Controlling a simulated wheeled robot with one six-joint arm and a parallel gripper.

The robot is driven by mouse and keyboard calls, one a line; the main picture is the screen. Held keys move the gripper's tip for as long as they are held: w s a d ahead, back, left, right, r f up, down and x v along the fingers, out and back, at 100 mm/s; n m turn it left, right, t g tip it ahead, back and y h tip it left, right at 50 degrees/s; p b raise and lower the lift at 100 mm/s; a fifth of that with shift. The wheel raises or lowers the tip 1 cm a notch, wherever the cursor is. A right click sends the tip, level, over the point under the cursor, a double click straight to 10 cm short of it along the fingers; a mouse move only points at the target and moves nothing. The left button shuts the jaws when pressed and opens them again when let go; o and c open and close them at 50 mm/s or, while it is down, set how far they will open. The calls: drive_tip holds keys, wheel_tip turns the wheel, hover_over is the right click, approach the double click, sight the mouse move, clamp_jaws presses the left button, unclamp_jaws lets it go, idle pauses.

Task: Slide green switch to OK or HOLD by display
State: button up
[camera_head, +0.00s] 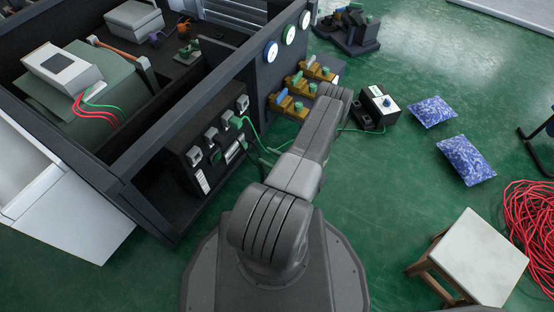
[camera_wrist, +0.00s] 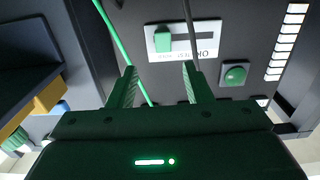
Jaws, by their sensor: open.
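In the wrist view, the green switch (camera_wrist: 163,42) is a green slider at the left end of a dark slot in a white plate (camera_wrist: 206,53). The plate's lettering is upside down and hard to read. My gripper (camera_wrist: 159,70) is open and empty, its two fingers pointing at the panel just below the plate; I cannot tell the distance. A column of white segments (camera_wrist: 285,42), perhaps the display, is at the right of the panel. In the head view, a dark box (camera_head: 180,160) carries several small fittings; the arm hides my gripper there.
A round green button (camera_wrist: 235,74) sits right of the plate. A green cable (camera_wrist: 112,36) and a dark cable cross the wrist view near the fingers. In the head view, yellow blocks (camera_head: 292,106) stand beyond my arm; blue bags (camera_head: 466,160) and a stool (camera_head: 477,255) are at right.

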sight(247, 146)
drive_tip(key=shift+v, duration=2)
drive_tip(key=b+x, duration=0.2)
drive_tip(key=x, duration=1)
drive_tip(key=shift+f, duration=0.1)
drive_tip(key=shift+b+x, duration=0.4)
drive_tip(key=shift+x, duration=0.5)
